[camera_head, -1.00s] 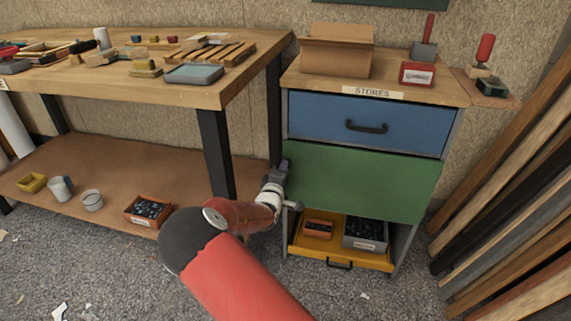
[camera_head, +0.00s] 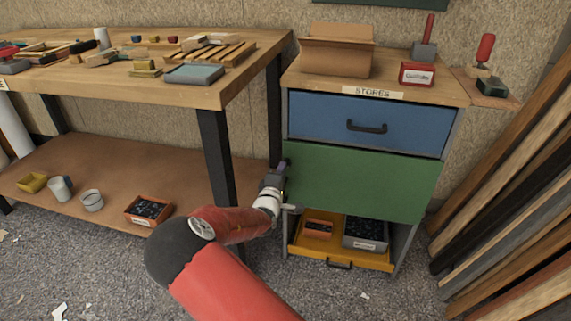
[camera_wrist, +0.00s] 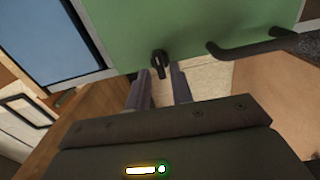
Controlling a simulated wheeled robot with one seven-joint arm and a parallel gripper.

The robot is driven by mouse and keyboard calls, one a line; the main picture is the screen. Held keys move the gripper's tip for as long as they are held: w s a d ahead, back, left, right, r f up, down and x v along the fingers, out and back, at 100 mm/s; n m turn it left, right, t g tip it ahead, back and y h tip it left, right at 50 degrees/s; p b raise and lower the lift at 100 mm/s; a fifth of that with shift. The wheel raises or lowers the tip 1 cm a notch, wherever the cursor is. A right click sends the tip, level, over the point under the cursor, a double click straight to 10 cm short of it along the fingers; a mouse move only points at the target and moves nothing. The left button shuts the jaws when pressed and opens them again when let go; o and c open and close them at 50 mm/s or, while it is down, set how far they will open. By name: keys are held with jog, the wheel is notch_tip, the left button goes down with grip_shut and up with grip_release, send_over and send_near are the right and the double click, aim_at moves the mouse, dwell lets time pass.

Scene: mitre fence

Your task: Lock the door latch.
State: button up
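The green door (camera_head: 365,180) is on the stores cabinet, below a blue drawer, and looks closed in the head view. In the wrist view the green door (camera_wrist: 200,25) fills the top, with a small black latch (camera_wrist: 158,62) near its edge. My gripper (camera_wrist: 161,72) is open, its two fingers apart, with the latch showing between or just beyond the tips; I cannot tell whether they touch it. In the head view my gripper (camera_head: 282,168) is at the door's left edge, and the latch is hidden there.
A black bar handle (camera_wrist: 250,46) stands out right of the latch. The blue drawer (camera_head: 370,125) is shut. A workbench leg (camera_head: 217,155) stands close left of my arm. Boards lean at the right.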

jog(key=shift+v, duration=2.55)
jog(key=s+d+m+g+y, duration=0.3)
jog(key=s+d+m+g, duration=0.2)
jog(key=d+m+g, duration=0.15)
jog(key=s+d+r+m+g+y, duration=0.1)
jog(key=s+r, duration=0.4)
jog(key=s, duration=0.5)
jog(key=s+d+r+m+g+y, duration=0.1)
jog(key=s+r, duration=0.4)
jog(key=s, duration=0.6)
jog(key=s+d+r+m+g+y, duration=0.1)
jog(key=s+r+m, duration=0.4)
jog(key=s, duration=0.6)
jog(key=shift+s+d+r+g, duration=0.2)
jog(key=shift+d+r+g, duration=0.05)
jog(key=shift+d+g, duration=0.55)
